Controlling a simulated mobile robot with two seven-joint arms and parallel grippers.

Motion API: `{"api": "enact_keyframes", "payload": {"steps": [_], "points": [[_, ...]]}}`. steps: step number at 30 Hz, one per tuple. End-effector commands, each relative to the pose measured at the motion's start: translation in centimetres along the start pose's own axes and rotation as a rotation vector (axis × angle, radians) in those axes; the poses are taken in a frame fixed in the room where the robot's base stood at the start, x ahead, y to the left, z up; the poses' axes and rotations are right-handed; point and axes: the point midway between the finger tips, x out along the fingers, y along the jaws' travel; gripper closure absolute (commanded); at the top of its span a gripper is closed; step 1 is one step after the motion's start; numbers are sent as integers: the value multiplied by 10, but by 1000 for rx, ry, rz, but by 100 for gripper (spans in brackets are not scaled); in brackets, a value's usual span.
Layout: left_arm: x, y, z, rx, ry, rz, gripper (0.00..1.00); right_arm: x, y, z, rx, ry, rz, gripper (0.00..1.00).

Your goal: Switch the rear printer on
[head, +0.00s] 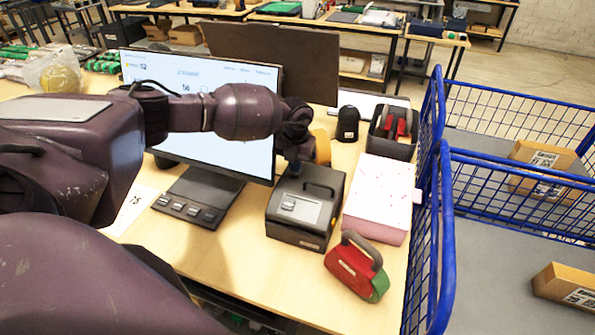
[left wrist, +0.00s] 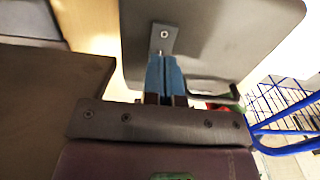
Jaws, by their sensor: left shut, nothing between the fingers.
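My left gripper (head: 294,170) reaches across in front of the monitor and points down at the printer's back left part. In the left wrist view my left gripper (left wrist: 164,72) is shut, its blue fingers together with nothing between them. Its tips meet or overlap a small grey tab (left wrist: 163,38) on the dark printer body (left wrist: 235,35). I cannot tell whether they touch, or whether the tab is a switch. My right gripper is out of view.
The monitor (head: 225,85) stands left of the printer. A dark bin (head: 391,135) and a blue wire cage (head: 436,180) lie further right.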

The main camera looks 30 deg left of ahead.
Motion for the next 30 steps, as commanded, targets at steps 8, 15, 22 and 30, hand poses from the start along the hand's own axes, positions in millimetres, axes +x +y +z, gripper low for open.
{"api": "enact_keyframes", "payload": {"steps": [8, 15, 22, 30], "points": [[4, 0, 0, 0, 0, 0, 100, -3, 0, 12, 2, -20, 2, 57], [7, 0, 0, 0, 0, 0, 100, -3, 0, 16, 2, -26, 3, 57], [10, 0, 0, 0, 0, 0, 100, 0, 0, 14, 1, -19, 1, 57], [13, 0, 0, 0, 1, 0, 100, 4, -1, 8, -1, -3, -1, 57]]}}
